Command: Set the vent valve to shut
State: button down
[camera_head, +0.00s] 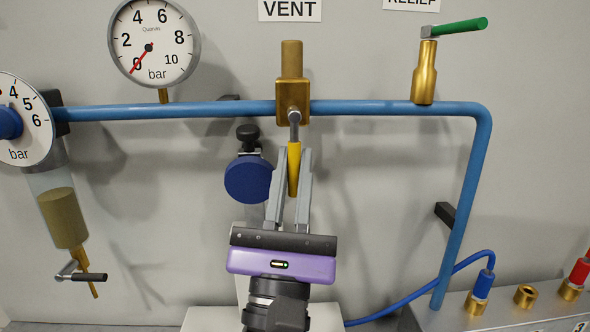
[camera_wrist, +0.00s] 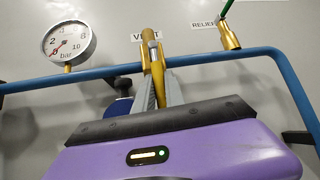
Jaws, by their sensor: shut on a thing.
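The vent valve (camera_head: 292,90) is a brass body on the blue pipe, under a label reading VENT (camera_head: 290,9). Its yellow handle (camera_head: 294,168) hangs straight down from the valve, across the line of the pipe. My gripper (camera_head: 293,172) comes from below, and its two grey fingers are shut on the yellow handle, one on each side. In the wrist view the brass valve (camera_wrist: 148,48) and handle (camera_wrist: 157,80) stand above the purple gripper body. The handle's lower end is partly hidden there.
A pressure gauge (camera_head: 155,35) at upper left has its red needle near 0. A relief valve (camera_head: 425,75) with a green lever stands at right on the blue pipe (camera_head: 380,107). A dark blue round knob (camera_head: 249,180) sits close left of my gripper.

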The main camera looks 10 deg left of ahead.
aim_at(292, 180)
jog(key=c, duration=1.4)
grip_release()
jog(key=b+v, duration=0.2)
jog(key=v, duration=0.4)
jog(key=shift+s+a+f+b, duration=0.1)
jog(key=shift+f+b, duration=0.1)
jog(key=shift+b, duration=0.1)
jog(key=shift+s+f, duration=0.4)
jog(key=shift+s, duration=0.2)
